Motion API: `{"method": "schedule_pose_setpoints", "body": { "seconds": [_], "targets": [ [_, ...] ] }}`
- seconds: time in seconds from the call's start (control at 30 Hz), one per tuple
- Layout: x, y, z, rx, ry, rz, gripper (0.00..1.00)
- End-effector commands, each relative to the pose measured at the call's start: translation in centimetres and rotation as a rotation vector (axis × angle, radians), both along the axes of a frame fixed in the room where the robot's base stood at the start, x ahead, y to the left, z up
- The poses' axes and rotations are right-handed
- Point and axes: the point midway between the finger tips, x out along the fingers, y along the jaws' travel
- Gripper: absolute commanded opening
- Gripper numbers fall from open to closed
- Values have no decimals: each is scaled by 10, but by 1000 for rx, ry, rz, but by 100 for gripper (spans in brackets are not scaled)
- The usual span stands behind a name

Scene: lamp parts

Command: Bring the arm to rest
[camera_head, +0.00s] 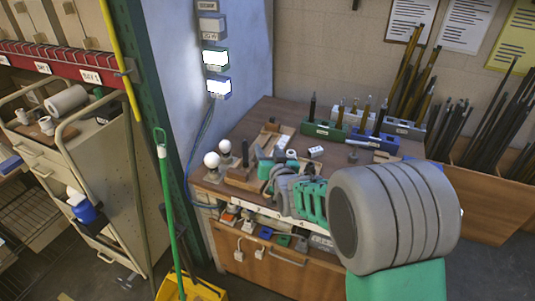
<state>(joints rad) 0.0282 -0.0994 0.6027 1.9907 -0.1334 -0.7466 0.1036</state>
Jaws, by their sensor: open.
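My arm, in grey and teal, reaches from the lower right over the front edge of the wooden workbench (270,112). My gripper (262,172) is at the far end of the arm, low over the bench's left part, beside small dark and wooden parts. It is small in the view and partly hidden by my own arm links; I see nothing held in it. Two white round bulbs (212,160) stand on dark bases at the bench's left edge, left of my gripper.
Green and blue bins (325,131) with tools line the bench's back. Dark rods (490,115) stand at the right. A green-handled mop stands in a yellow bucket (195,290) at the front left. A metal cart (85,180) is at the left. Some floor is clear between.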

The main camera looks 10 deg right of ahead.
Motion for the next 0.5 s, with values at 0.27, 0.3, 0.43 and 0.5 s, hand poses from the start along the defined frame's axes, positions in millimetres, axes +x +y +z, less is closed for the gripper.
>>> {"method": "schedule_pose_setpoints", "body": {
  "seconds": [0.27, 0.3, 0.43, 0.5],
  "targets": [
    [-11, 2, -29, -39, 112, 17, 46],
    [-18, 3, -50, -53, 202, 26, 46],
    [-78, 2, -137, -105, 587, 65, 46],
    [-126, -1, -172, -128, 800, 88, 46]
  ]
}}
